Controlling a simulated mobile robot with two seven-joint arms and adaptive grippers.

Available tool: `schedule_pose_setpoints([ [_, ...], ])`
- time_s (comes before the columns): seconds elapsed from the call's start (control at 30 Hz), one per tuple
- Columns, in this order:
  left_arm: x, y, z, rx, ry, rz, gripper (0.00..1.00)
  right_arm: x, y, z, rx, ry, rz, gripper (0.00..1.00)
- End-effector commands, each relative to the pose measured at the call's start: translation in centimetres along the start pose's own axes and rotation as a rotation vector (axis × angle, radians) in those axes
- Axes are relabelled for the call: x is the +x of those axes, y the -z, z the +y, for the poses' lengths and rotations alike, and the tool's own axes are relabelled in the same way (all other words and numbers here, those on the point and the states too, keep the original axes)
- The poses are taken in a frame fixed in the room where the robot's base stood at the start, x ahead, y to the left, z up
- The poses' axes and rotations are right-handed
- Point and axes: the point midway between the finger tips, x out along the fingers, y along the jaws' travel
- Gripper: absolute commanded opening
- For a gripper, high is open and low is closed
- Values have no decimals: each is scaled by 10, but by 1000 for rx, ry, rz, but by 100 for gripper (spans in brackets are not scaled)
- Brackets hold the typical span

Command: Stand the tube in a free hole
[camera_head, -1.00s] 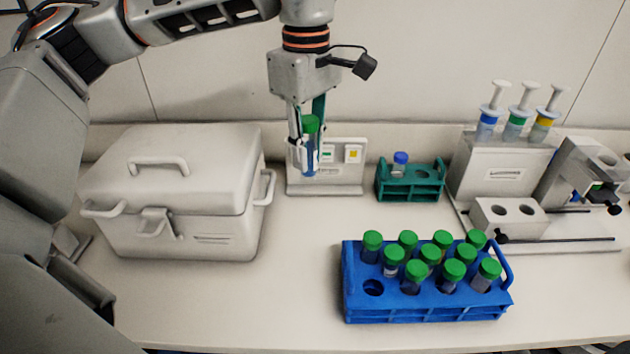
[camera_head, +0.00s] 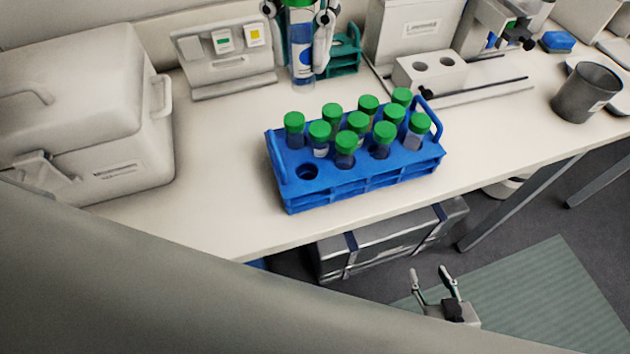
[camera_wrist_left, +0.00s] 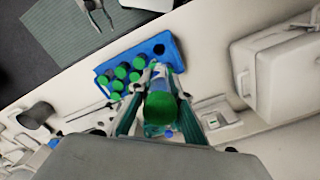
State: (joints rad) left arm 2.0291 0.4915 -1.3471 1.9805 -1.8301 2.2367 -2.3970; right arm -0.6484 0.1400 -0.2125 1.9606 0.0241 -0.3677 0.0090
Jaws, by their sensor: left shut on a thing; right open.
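My left gripper (camera_head: 300,25) is shut on a tube (camera_head: 302,68) with a green cap and clear blue-marked body. It holds the tube upright behind the blue rack, apart from it. In the left wrist view the tube's green cap (camera_wrist_left: 160,107) sits between the fingers (camera_wrist_left: 150,85). The blue rack (camera_head: 365,187) stands near the table's front edge, with several green-capped tubes in it. One free hole (camera_head: 307,172) shows at its front left corner; it also shows in the left wrist view (camera_wrist_left: 158,49). My right gripper (camera_head: 434,282) is open and empty, low over the floor.
A white lidded box (camera_head: 80,125) stands at the left. A white panel device (camera_head: 225,62) and a small green rack (camera_head: 345,55) are behind the held tube. A white two-hole block (camera_head: 428,72) and a dark cup (camera_head: 586,92) are to the right. Table left of the rack is clear.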

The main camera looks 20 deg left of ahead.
Motion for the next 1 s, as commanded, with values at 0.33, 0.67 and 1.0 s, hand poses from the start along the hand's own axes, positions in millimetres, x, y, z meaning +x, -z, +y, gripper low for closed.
schedule_pose_setpoints([
  [0.33,67,-4,2,33,1,-8,0,5,-12,-2,2,2,-8,42],
  [0.67,141,-4,2,30,0,-6,0,7,-18,-4,3,4,-12,42],
  [1.0,174,-4,1,29,1,-5,0,8,-19,-4,3,4,-12,42],
])
